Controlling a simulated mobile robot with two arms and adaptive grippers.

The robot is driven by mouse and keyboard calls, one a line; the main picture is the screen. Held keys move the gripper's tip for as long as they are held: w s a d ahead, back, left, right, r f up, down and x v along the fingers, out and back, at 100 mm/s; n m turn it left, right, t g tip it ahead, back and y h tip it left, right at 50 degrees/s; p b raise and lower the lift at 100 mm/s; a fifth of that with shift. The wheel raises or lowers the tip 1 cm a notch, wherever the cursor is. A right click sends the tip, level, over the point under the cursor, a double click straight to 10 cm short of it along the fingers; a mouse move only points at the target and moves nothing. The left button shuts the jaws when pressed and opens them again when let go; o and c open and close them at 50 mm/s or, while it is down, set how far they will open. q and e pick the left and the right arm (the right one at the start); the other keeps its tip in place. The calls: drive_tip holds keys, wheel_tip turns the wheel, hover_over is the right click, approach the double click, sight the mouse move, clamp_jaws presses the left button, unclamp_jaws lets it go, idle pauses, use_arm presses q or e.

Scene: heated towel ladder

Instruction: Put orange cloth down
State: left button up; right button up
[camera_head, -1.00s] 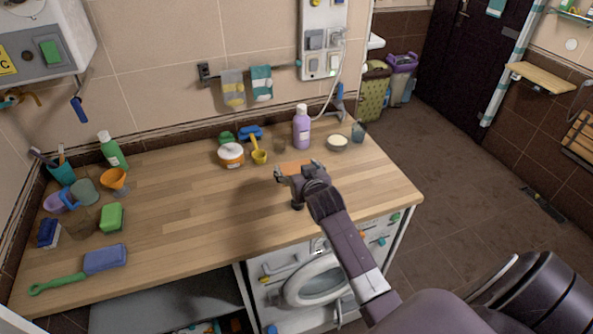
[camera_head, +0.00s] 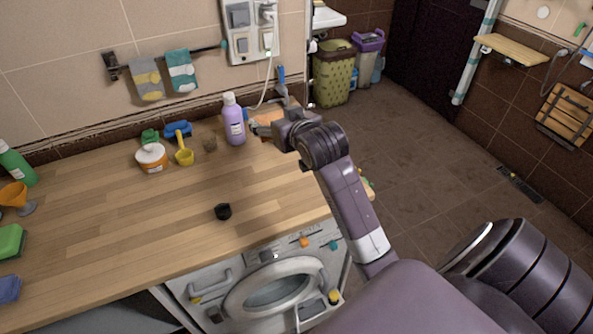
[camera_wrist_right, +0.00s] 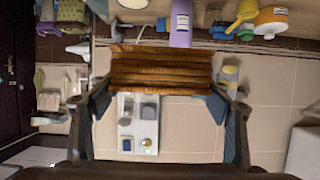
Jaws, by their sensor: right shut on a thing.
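The orange cloth (camera_head: 268,116) is a folded, layered bundle at the back right of the worktop in the head view. In the right wrist view the cloth (camera_wrist_right: 160,70) lies across the space between the fingers. My right gripper (camera_head: 262,124) is shut on it, just right of the purple bottle (camera_head: 234,120). Whether the cloth touches the worktop (camera_head: 130,225) cannot be told. The gripper hides part of the cloth and the worktop corner behind it. My left gripper is not in view.
An orange-and-white jar (camera_head: 151,157) and a yellow scoop (camera_head: 183,152) stand left of the bottle. The middle of the worktop is largely bare. A washing machine (camera_head: 270,290) is below.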

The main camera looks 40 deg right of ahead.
drive_tip(key=shift+s, duration=0.15)
wheel_tip(320, 180, down, 7)
drive_tip(key=a, duration=0.1)
drive_tip(key=p, duration=0.1)
hover_over(279, 184)
wheel_tip(279, 184, down, 8)
drive_tip(key=shift+r, duration=0.15)
drive_tip(key=shift+f, duration=0.25)
wheel_tip(279, 184, down, 3)
drive_tip(key=shift+a+f, duration=0.1)
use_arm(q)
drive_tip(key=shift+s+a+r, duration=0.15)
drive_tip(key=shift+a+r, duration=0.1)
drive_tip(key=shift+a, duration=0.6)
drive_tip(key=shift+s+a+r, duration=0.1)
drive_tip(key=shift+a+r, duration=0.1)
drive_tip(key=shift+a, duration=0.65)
use_arm(e)
drive_tip(key=shift+f, duration=0.4)
drive_tip(key=shift+f, duration=0.1)
drive_tip(key=o, duration=1.2)
drive_tip(key=shift+c, duration=0.2)
